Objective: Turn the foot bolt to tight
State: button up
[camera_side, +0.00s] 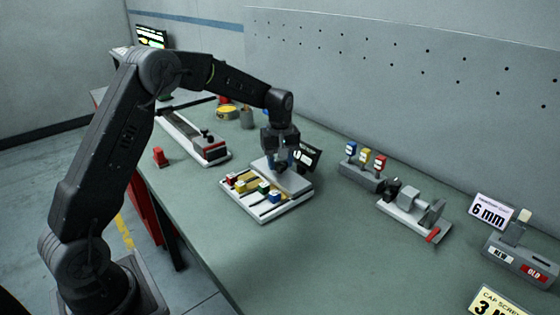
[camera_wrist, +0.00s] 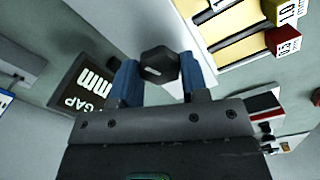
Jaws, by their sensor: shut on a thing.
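My gripper (camera_side: 281,168) points down over the back part of a pale plate-like unit (camera_side: 258,212) on the bench. In the wrist view its two blue fingers (camera_wrist: 160,84) are on either side of a dark hexagonal bolt head (camera_wrist: 159,65) with a light mark on its top. The fingers are shut on this head. In the side view the bolt is mostly hidden by my gripper. How tight the bolt is cannot be told.
A dark sign (camera_side: 306,157) stands close behind my gripper. Red, yellow, green and blue tabs (camera_side: 241,186) sit on the unit's front. A grey rack (camera_side: 361,176) and a clamp-like fixture (camera_side: 411,209) stand to the right. A long rail device (camera_side: 193,138) lies left. The front bench is clear.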

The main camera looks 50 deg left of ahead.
jog(key=shift+m, duration=0.3)
jog(key=m, duration=0.4)
jog(key=shift+m, duration=0.4)
jog(key=m, duration=1)
jog(key=shift+m, duration=0.4)
jog(key=m, duration=0.4)
jog(key=shift+m, duration=0.4)
jog(key=o, duration=0.9)
jog(key=shift+o, duration=0.2)
